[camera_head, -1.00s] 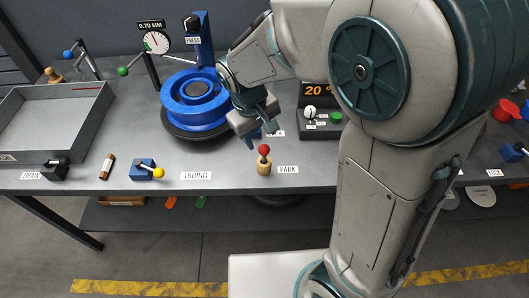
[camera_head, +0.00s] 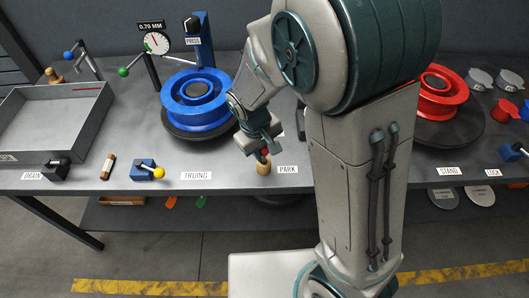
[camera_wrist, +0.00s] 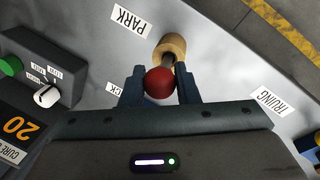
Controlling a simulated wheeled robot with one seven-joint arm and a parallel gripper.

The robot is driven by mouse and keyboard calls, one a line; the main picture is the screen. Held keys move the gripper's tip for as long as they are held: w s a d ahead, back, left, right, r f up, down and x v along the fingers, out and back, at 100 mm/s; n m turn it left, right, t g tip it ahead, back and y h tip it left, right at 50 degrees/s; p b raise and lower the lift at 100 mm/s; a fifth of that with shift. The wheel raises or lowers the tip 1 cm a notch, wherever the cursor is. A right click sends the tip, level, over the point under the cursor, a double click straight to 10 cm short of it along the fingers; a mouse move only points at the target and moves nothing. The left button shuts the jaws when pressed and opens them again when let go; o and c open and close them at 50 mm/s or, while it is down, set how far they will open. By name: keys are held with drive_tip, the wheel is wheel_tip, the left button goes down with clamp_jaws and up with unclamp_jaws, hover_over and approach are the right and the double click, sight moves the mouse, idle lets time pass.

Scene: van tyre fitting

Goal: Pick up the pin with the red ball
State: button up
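The pin with the red ball stands upright in a round wooden holder (camera_head: 264,168) beside the PARK label, near the front edge of the bench. Its red ball (camera_wrist: 160,83) shows clearly in the wrist view, with the dark shaft running into the wooden holder (camera_wrist: 173,46). My gripper (camera_wrist: 160,87) has one blue finger on each side of the ball. A small gap seems to show beside the ball, so the fingers look open around it. In the head view my gripper (camera_head: 262,150) is right over the pin and hides most of the ball.
A blue wheel (camera_head: 195,100) on a dark turntable stands behind and left of the pin. A blue block with a yellow-ball lever (camera_head: 147,170) is further left. A dark control box with a white knob (camera_wrist: 45,95) is close by. A red wheel (camera_head: 441,92) stands at the right.

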drive_tip(key=c, duration=0.3)
drive_tip(key=shift+r, duration=0.1)
